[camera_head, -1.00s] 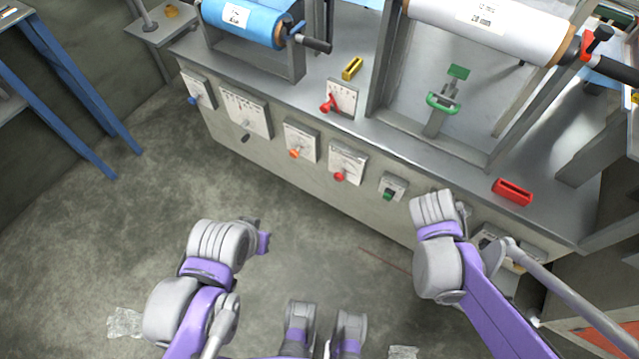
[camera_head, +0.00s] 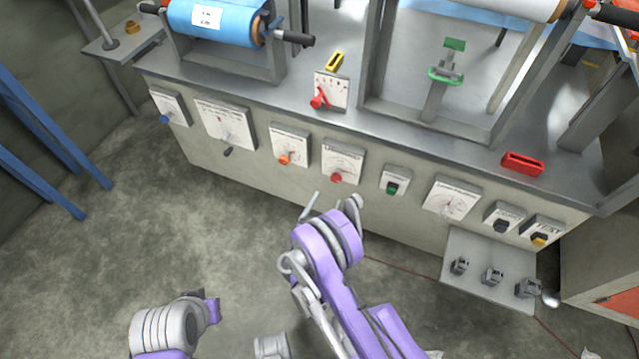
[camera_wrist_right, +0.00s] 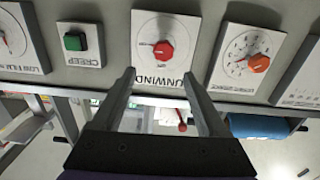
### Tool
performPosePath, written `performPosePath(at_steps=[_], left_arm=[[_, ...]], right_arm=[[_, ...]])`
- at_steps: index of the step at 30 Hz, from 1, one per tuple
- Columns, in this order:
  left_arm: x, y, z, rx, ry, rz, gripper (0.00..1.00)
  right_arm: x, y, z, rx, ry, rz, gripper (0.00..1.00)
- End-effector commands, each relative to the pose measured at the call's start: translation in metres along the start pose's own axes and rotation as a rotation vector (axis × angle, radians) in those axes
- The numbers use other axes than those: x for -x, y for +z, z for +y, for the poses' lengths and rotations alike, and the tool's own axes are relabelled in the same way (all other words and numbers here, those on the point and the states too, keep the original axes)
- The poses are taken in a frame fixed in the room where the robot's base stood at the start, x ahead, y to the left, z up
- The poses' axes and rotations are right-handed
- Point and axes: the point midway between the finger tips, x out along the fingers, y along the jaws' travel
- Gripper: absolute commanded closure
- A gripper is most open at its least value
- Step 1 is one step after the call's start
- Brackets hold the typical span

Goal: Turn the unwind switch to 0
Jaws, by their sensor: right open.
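The unwind switch is a red knob (camera_head: 336,177) at the bottom of a white dial panel (camera_head: 343,156) on the machine's front, left of the green creep button. In the right wrist view, the red knob (camera_wrist_right: 163,50) sits on the plate lettered UNWIND, which appears upside down. Which mark the knob points at is too small to tell. My right gripper (camera_head: 332,204) is open and empty, just below and in front of the switch. In the wrist view its two fingers (camera_wrist_right: 159,74) point at the plate, apart from the knob. Of my left arm only a link shows at the bottom left.
An orange knob (camera_head: 284,159) is on the left and the green button (camera_head: 392,188) on the right of the switch. A red lever (camera_head: 319,98) stands on the table's top edge above. A shelf with grey blocks (camera_head: 480,246) juts out at the right. Open floor lies left.

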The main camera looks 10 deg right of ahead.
Motion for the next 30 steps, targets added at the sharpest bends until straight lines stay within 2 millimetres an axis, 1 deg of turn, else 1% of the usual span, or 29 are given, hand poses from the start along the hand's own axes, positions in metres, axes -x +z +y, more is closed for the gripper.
performPosePath(at_steps=[1, 5, 10, 15, 18, 21, 25, 30], left_arm=[[-0.002, 0.000, 0.000, 0.000, 0.000, -0.001, 1.00], [0.005, -0.002, 0.000, 0.000, 0.000, 0.002, 1.00], [0.030, -0.009, 0.000, 0.000, 0.000, 0.011, 1.00], [0.022, -0.007, 0.000, 0.000, 0.000, 0.008, 1.00], [0.021, -0.006, 0.000, 0.000, 0.000, 0.007, 1.00], [0.020, -0.006, 0.000, 0.000, 0.000, 0.007, 1.00], [0.019, -0.006, 0.000, 0.000, 0.000, 0.007, 1.00], [0.019, -0.006, 0.000, 0.000, 0.000, 0.007, 1.00]], right_arm=[[0.002, 0.005, -0.001, -0.007, -0.005, 0.011, 0.24], [-0.001, 0.005, -0.002, -0.016, -0.009, 0.024, 0.24], [-0.024, 0.000, -0.001, -0.016, -0.007, 0.024, 0.24], [-0.059, 0.005, -0.001, -0.013, -0.006, 0.021, 0.24], [-0.076, 0.005, -0.001, -0.013, -0.006, 0.021, 0.24], [-0.090, 0.005, -0.002, -0.014, -0.008, 0.021, 0.24], [-0.101, 0.004, -0.003, -0.014, -0.008, 0.021, 0.24], [-0.105, 0.004, -0.003, -0.014, -0.010, 0.021, 0.24]])
